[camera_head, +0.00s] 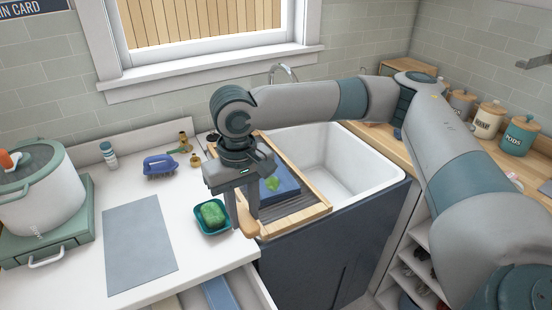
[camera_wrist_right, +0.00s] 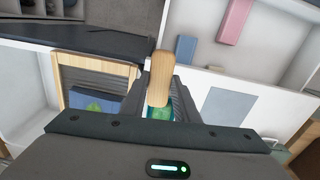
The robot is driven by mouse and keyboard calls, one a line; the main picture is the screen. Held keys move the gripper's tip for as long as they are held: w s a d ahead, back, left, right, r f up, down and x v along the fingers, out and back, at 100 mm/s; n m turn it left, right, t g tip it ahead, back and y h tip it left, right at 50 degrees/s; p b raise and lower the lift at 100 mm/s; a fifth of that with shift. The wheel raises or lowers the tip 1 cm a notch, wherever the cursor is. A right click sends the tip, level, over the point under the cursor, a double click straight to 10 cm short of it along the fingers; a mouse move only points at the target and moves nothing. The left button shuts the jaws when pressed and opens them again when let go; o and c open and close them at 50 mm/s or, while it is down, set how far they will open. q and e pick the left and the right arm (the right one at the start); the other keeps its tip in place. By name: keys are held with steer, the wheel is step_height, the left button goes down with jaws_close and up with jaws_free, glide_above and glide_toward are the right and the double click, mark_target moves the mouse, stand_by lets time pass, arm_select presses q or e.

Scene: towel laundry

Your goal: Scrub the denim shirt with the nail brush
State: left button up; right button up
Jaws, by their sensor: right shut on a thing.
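The denim shirt (camera_head: 284,182) is a folded blue bundle with a bright green patch, lying on a wooden-framed washboard (camera_head: 320,213) at the sink. It also shows in the right wrist view (camera_wrist_right: 82,101). My right gripper (camera_head: 243,224) points down, left of the shirt and beside the green soap dish. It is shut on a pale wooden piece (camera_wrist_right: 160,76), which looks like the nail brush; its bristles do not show. The wooden piece hangs below the fingers in the head view (camera_head: 248,226), apart from the shirt. My left gripper is not in view.
Green soap sits in a teal dish (camera_head: 204,228) on the white counter. A blue handled brush (camera_head: 160,166), brass fittings (camera_head: 183,142) and a grey mat (camera_head: 140,246) lie left. A white pot (camera_head: 38,190) stands far left. An open drawer (camera_head: 247,290) is in front. The white sink (camera_head: 352,150) looks empty.

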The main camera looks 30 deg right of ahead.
steer(key=shift+w+r+p, duration=0.3)
steer(key=shift+w+p, duration=0.1)
steer(key=shift+p, duration=0.05)
steer(key=w+d+r+p, duration=0.2)
steer(key=w+d+p, duration=0.2)
steer(key=w+p, duration=0.4)
steer(key=w+d+f+p, duration=0.1)
steer(key=w+d+p, duration=0.1)
steer(key=d, duration=0.4)
steer(key=w+d+f+p, duration=0.1)
steer(key=w+d+p, duration=0.1)
steer(key=d+p, duration=0.2)
steer(key=d, duration=0.3)
steer(key=shift+f+m+p, duration=0.2)
steer(key=shift+m+p, duration=0.1)
steer(key=shift+p, duration=0.1)
steer(key=shift+a, duration=0.1)
